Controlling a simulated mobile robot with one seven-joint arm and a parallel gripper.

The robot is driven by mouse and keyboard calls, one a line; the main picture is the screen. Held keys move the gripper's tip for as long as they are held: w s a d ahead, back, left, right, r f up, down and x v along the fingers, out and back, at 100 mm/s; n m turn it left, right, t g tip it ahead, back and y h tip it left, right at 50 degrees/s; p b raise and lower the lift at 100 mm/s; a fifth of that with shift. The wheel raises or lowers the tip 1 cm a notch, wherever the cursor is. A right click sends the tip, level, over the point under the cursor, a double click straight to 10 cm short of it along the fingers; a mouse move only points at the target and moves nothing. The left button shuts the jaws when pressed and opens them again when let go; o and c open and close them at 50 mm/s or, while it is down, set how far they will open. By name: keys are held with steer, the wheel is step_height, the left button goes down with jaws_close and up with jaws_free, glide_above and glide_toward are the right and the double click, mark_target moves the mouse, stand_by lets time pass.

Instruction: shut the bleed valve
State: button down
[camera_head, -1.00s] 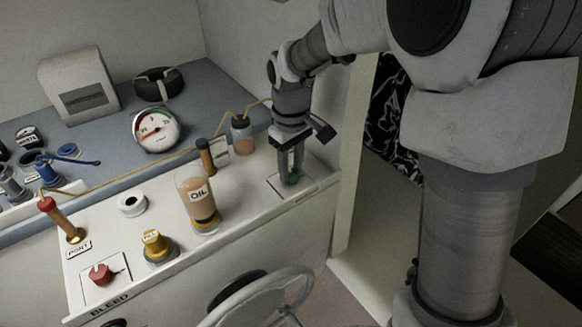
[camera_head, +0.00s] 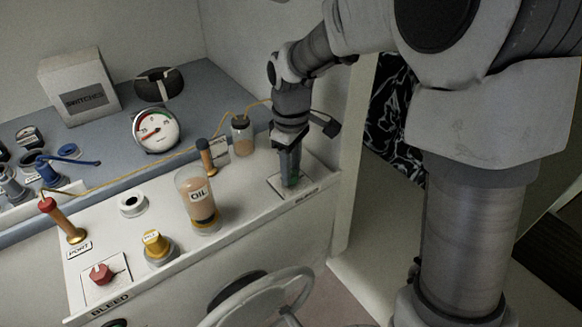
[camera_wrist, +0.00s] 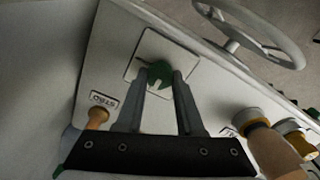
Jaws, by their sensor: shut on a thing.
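A green knob (camera_wrist: 160,72) sits on a white square plate at the right end of the white console; it also shows low between the fingers in the head view (camera_head: 292,181). My gripper (camera_wrist: 163,80) is shut on it from above, a finger on each side, hiding much of it in the head view. A red knob (camera_head: 101,273) sits on a similar plate at the console's left end, above the front-edge word "BLEED" (camera_head: 110,305). A label on the edge below the green knob is too small to read surely.
The oil bottle (camera_head: 201,205), a yellow-capped fitting (camera_head: 157,248) and a white ring (camera_head: 132,204) stand on the console left of my gripper. A wooden-handled lever (camera_head: 207,155) and a jar (camera_head: 243,137) stand behind. A steering wheel (camera_head: 262,300) is in front.

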steer(key=c, duration=0.5)
jaws_free()
step_height(320, 180, up, 18)
steer(key=shift+f, duration=0.25)
steer(key=s+d+f+m+t, duration=0.1)
steer(key=s+d+m+t, duration=0.1)
steer(key=s, duration=0.4)
steer(key=s+d+f+m+t, duration=0.1)
steer(key=s+d+f+m, duration=0.1)
steer(key=s+d+m, duration=0.3)
steer(key=s+d+f+m+t, duration=0.1)
steer(key=s+d+m, duration=0.3)
steer(key=s, duration=0.4)
steer(key=shift+d+f+t, duration=0.15)
steer(key=shift+d+t, duration=0.45)
steer(key=shift+t, duration=0.2)
